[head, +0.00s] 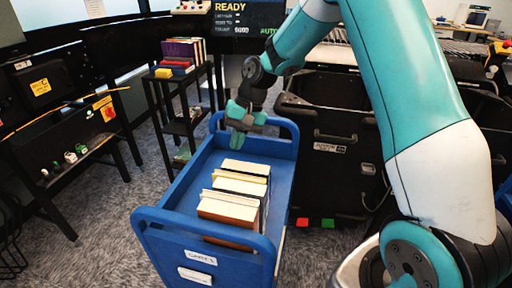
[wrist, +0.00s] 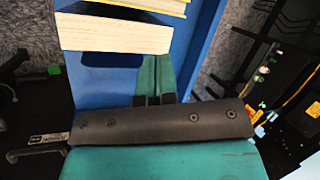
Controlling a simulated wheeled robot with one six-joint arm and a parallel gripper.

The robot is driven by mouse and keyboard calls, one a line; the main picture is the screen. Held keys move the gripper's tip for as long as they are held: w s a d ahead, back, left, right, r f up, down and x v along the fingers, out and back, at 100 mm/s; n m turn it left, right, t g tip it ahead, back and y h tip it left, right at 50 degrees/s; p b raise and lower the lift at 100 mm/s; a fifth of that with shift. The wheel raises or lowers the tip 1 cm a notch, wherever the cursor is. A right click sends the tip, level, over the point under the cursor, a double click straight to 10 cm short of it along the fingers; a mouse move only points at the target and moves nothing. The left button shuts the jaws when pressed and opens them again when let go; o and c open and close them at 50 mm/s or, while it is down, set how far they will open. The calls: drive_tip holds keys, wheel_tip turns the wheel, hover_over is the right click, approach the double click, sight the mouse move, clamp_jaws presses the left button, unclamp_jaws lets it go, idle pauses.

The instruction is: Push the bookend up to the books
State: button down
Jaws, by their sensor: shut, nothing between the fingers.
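Several books (head: 238,188) with cream page edges stand in a row in the blue cart (head: 163,228). My gripper (head: 237,139) is above the far end of the cart, beyond the row. In the wrist view its two teal fingers (wrist: 157,62) are together and empty. They lie beside the end of the nearest cream book (wrist: 115,34) in that view; I cannot tell whether they touch it. I cannot make out a bookend apart from the books in either view; it may be hidden or too small to tell.
The cart has raised side walls and a handle at its far end (head: 284,124). A black shelf (head: 180,128) with more books (head: 184,49) stands behind it to the left. A dark cabinet (head: 330,172) stands close on the right. The cart floor left of the books is bare.

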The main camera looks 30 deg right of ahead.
drive_tip(key=w+d+f+m, duration=0.45)
drive_tip(key=d+f, duration=0.35)
drive_tip(key=f, duration=0.2)
drive_tip(key=shift+y, duration=0.3)
drive_tip(key=f+b, duration=0.5)
drive_tip(key=f, duration=0.2)
drive_tip(key=f+b, duration=0.3)
drive_tip(key=f, duration=0.1)
drive_tip(key=shift+w+d+f+b, duration=0.1)
drive_tip(key=shift+d+b, duration=0.2)
drive_tip(key=shift+f, duration=0.45)
drive_tip(key=shift+r, duration=0.2)
drive_tip(key=shift+s+a+p, duration=0.35)
drive_tip(key=shift+s+a, duration=0.1)
drive_tip(key=shift+a, duration=0.05)
drive_tip(key=shift+w+d+r+p, duration=0.25)
drive_tip(key=shift+w+d, duration=0.3)
drive_tip(key=shift+w+d+r+p, duration=0.2)
drive_tip(key=shift+w+d, duration=0.3)
drive_tip(key=shift+d, duration=0.05)
